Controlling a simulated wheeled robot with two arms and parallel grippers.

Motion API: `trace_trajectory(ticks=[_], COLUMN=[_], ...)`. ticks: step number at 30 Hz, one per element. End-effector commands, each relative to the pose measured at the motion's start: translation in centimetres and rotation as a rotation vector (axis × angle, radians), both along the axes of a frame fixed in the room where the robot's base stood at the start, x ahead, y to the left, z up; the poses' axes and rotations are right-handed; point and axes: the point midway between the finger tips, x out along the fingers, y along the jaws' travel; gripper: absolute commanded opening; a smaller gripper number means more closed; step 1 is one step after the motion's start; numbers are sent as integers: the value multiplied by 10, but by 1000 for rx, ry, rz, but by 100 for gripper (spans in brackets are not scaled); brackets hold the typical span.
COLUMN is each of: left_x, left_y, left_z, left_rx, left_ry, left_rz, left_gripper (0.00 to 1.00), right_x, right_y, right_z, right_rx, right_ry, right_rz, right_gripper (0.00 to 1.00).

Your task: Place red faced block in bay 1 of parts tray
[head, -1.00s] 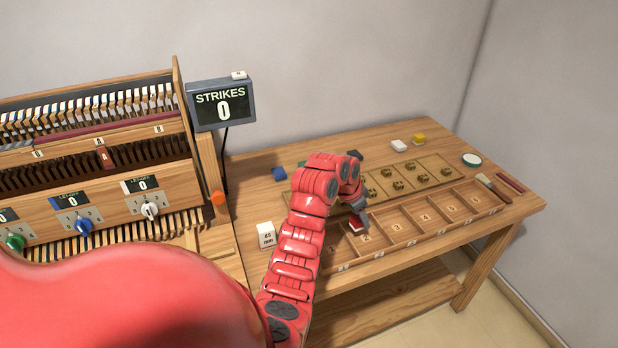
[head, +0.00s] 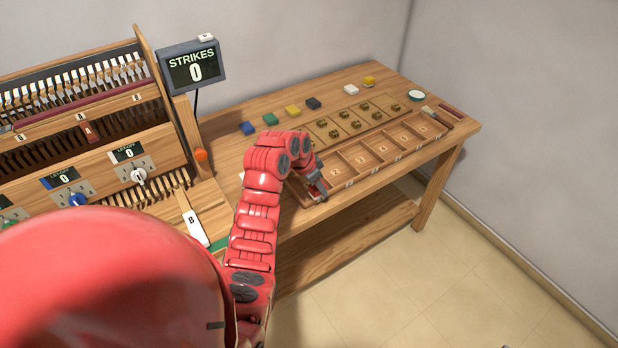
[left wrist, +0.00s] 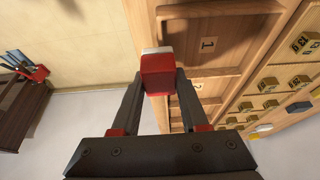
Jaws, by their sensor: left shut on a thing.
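My left gripper (head: 318,190) is shut on the red faced block (left wrist: 158,73), a small block with a red face and a pale edge. In the left wrist view the block sits between the fingertips (left wrist: 158,88). The parts tray (head: 372,174) lies along the front of the bench, with numbered bays in a row. My gripper is at its near left end, around bay 1, which also shows in the left wrist view with its label "1" (left wrist: 208,44). There the block overlaps the bay's edge; its height above the tray is unclear. My right gripper is out of view.
Behind the tray is a board with brass pieces (head: 345,122). The piano-key cabinet with the strikes display (head: 194,66) stands left. Open floor lies in front.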

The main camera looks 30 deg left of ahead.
Motion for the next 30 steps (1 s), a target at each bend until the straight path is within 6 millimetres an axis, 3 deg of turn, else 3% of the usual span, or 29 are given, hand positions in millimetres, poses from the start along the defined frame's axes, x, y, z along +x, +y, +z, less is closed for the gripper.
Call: trace_trajectory(ticks=[15,25,30], left_x=[41,48,46], left_y=[55,65,64], left_z=[-5,-6,-27], left_rx=[-7,-1,-5], left_ry=[2,1,6], left_rz=[6,1,3], left_gripper=[0,0,0], right_x=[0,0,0], right_y=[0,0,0], right_z=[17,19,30], right_rx=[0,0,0], right_ry=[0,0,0], right_rz=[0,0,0], right_gripper=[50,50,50])
